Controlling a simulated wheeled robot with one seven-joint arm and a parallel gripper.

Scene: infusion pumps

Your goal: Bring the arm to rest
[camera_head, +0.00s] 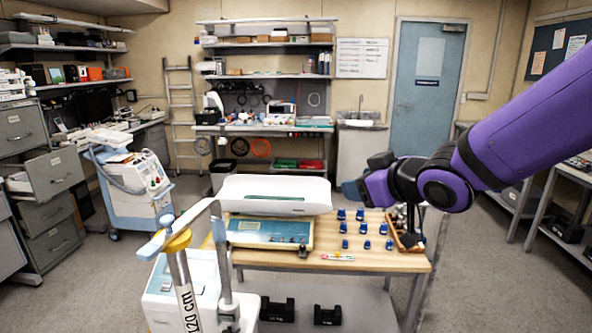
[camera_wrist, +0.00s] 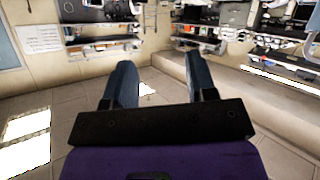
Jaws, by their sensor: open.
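My purple and black arm (camera_head: 530,125) reaches in from the right in the head view, above the right end of the wooden-topped table. Its end, with my gripper (camera_head: 378,180), is held in the air, apart from the tabletop. In the wrist view the two fingers of my gripper (camera_wrist: 155,85) stand wide apart with nothing between them. Beyond them are the floor, a wall and shelves.
A pole (camera_head: 185,275) stands in front at left. A wheeled blue-white machine (camera_head: 130,185) stands farther left. Open floor lies between.

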